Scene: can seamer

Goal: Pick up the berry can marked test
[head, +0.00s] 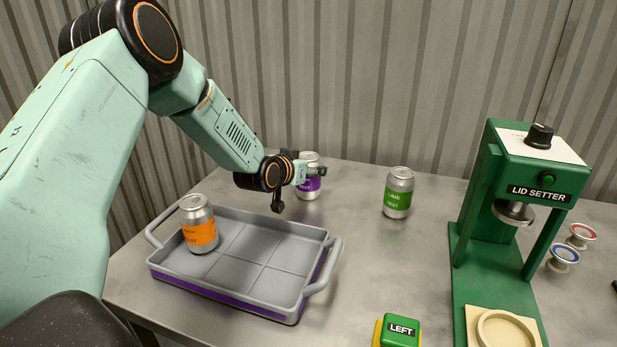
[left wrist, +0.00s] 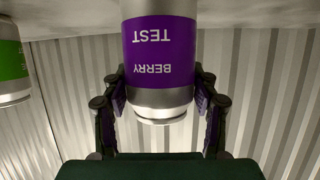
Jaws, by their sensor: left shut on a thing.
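The berry can (head: 309,188) is silver with a purple band and stands at the back of the table, behind the tray. In the left wrist view the can (left wrist: 160,55) appears upside down and its band reads BERRY TEST. My left gripper (head: 314,172) is shut on the can, with a finger on each side of it. The gripper's fingers (left wrist: 161,100) also show in the left wrist view. The gripper hides part of the can's upper half in the head view. I do not see my right gripper.
A grey tray (head: 232,282) with purple sides holds an orange-banded can (head: 199,226). A green-banded can (head: 398,193) stands right of the berry can. A green lid setter (head: 540,194), small spool-like parts (head: 564,258) and a LEFT button (head: 400,331) are to the right.

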